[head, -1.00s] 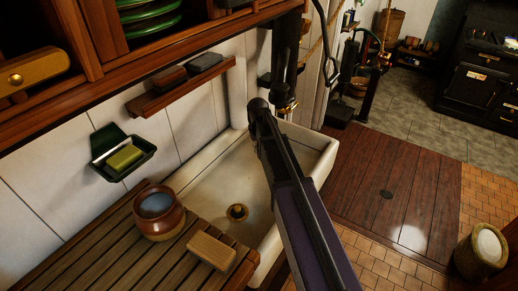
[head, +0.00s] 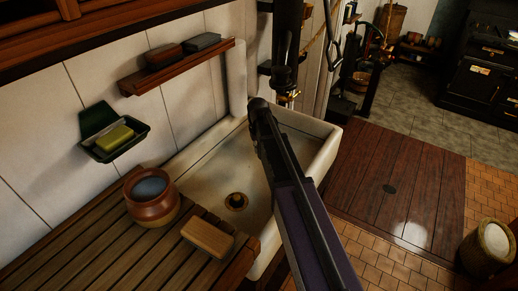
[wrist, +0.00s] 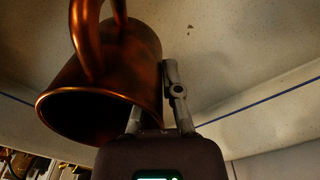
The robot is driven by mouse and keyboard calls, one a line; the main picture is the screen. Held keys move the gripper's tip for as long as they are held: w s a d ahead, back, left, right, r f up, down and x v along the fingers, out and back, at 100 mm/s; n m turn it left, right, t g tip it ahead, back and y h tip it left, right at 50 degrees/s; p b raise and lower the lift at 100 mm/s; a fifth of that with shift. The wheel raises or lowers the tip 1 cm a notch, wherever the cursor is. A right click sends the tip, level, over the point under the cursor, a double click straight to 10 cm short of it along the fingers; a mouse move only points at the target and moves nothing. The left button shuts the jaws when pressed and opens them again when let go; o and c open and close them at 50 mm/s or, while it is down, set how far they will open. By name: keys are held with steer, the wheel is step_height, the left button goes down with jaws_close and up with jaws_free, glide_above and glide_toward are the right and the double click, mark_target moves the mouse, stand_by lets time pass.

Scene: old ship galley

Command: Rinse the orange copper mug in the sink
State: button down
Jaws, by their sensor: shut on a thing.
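The orange copper mug (wrist: 125,72) fills the upper left of the wrist view. It is tilted, its open mouth towards the lower left and its handle at the top. My gripper (wrist: 157,98) is shut on its wall, with one finger along the outside at the right and the other partly hidden by the mug. In the head view my arm reaches over the pale sink (head: 215,165), hiding part of it. My gripper and the mug are not visible there.
A green soap holder (head: 118,151) and a wooden shelf (head: 180,68) are on the wall. Open floor (head: 400,190) lies to the right.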

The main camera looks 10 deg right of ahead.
steer(key=shift+f+b, duration=2.7)
steer(key=shift+f, duration=0.3)
steer(key=shift+r, duration=0.15)
stand_by(0.6)
steer(key=shift+r+p, duration=8.5)
steer(key=shift+p, duration=0.15)
